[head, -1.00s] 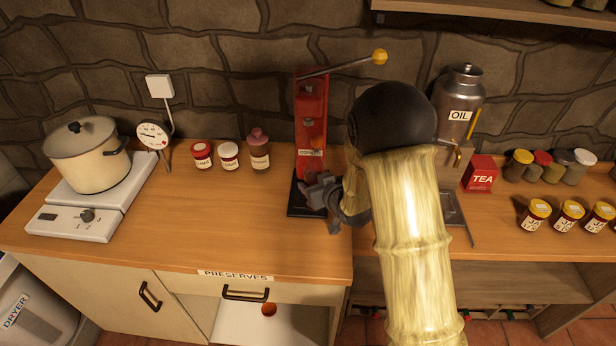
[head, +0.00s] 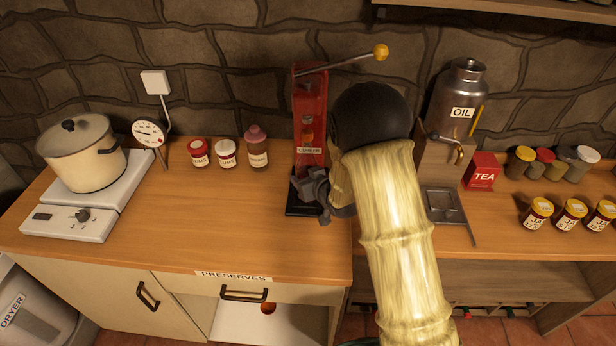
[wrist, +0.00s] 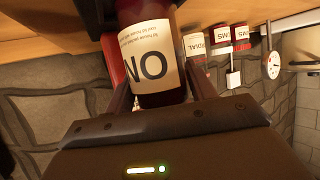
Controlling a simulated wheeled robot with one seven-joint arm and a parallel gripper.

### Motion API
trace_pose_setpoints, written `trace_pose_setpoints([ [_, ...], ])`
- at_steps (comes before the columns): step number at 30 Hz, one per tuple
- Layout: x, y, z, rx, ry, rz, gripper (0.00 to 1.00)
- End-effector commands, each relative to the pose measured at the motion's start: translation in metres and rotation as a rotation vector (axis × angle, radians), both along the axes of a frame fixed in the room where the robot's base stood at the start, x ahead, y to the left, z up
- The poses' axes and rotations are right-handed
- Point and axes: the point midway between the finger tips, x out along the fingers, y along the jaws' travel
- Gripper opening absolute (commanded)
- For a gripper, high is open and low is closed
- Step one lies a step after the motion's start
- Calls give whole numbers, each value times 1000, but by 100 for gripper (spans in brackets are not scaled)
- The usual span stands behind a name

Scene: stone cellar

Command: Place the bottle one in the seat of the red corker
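The red corker (head: 311,95) stands upright on its black base (head: 300,207) against the stone wall, its yellow-knobbed lever pointing up to the right. My gripper (head: 308,188) is low in front of the corker, over its base. In the wrist view a dark red bottle (wrist: 158,98) with a cream label lies between the two fingers, and they appear shut on it. The label shows part of "ONE", upside down in that view. A red part of the corker (wrist: 110,55) shows beside the bottle. In the head view my gripper and arm hide the bottle's body and the seat.
Two small jars (head: 226,154) and a pink-capped bottle (head: 257,148) stand left of the corker. An oil dispenser (head: 462,105) on a wooden stand and a red tea box (head: 482,172) are at right. The counter's front left (head: 215,225) is clear.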

Motion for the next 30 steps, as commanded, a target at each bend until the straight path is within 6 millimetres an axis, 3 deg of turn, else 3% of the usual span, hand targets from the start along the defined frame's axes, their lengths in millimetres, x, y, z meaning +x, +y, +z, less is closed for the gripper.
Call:
trace_pose_setpoints([
  [1, 0, 0, 0, 0, 0, 0, 65],
  [3, 0, 0, 0, 0, 0, 0, 77],
  [16, -2, -5, 4, 0, -1, -5, 77],
  [30, -62, -36, 37, 1, -3, -4, 77],
])
